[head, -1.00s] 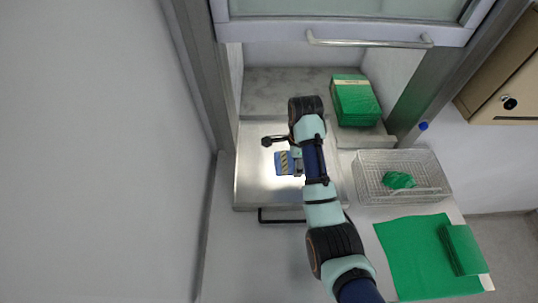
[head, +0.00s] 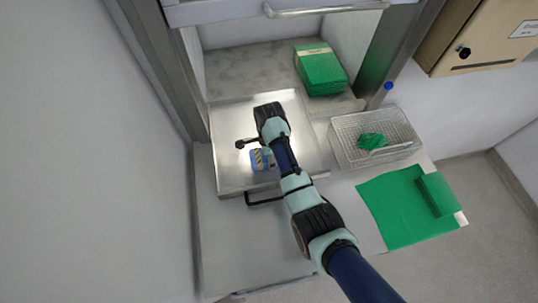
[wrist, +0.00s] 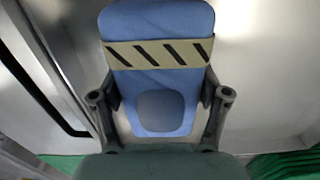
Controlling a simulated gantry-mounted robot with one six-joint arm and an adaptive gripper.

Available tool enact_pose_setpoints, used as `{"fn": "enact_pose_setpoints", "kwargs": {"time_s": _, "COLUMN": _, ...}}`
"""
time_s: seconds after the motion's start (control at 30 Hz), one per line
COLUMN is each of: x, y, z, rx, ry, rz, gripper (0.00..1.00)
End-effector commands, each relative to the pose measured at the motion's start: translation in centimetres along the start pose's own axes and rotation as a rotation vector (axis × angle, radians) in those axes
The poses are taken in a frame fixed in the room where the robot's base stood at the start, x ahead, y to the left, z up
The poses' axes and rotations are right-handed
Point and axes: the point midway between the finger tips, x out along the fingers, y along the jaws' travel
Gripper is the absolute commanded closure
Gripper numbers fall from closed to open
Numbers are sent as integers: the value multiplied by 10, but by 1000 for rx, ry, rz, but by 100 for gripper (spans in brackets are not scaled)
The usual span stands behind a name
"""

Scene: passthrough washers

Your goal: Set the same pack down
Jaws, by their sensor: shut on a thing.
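The blue pack (head: 258,160) with a cream band of dark diagonal stripes is in my gripper (wrist: 160,98). In the wrist view the pack (wrist: 155,50) fills the space between the two fingers, which press on its sides. In the head view the pack is over the front part of the shiny metal tray (head: 232,177). I cannot tell whether it touches the tray or hangs just above it. My wrist and arm hide part of the pack and the tray's right side.
A banded stack of green packs (head: 320,72) stands behind the tray. A wire basket (head: 345,150) holding a green piece (head: 372,142) is to the right. A green cloth (head: 395,210) lies in front of it. A black handle (head: 262,201) sits at the tray's front edge.

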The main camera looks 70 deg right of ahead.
Motion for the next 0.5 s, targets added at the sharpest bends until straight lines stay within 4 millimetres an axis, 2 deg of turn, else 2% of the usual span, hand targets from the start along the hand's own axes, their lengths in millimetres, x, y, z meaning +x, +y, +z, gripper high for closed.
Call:
{"fn": "enact_pose_setpoints", "kwargs": {"time_s": 0.23, "x": 3, "y": 0, "z": 0, "rx": 0, "ry": 0, "rz": 0, "gripper": 72}}
{"fn": "enact_pose_setpoints", "kwargs": {"time_s": 0.27, "x": 3, "y": 0, "z": 0, "rx": 0, "ry": 0, "rz": 0, "gripper": 21}}
{"fn": "enact_pose_setpoints", "kwargs": {"time_s": 0.4, "x": 3, "y": 0, "z": 0, "rx": 0, "ry": 0, "rz": 0, "gripper": 0}}
{"fn": "enact_pose_setpoints", "kwargs": {"time_s": 0.5, "x": 2, "y": 0, "z": 0, "rx": 0, "ry": 0, "rz": 0, "gripper": 0}}
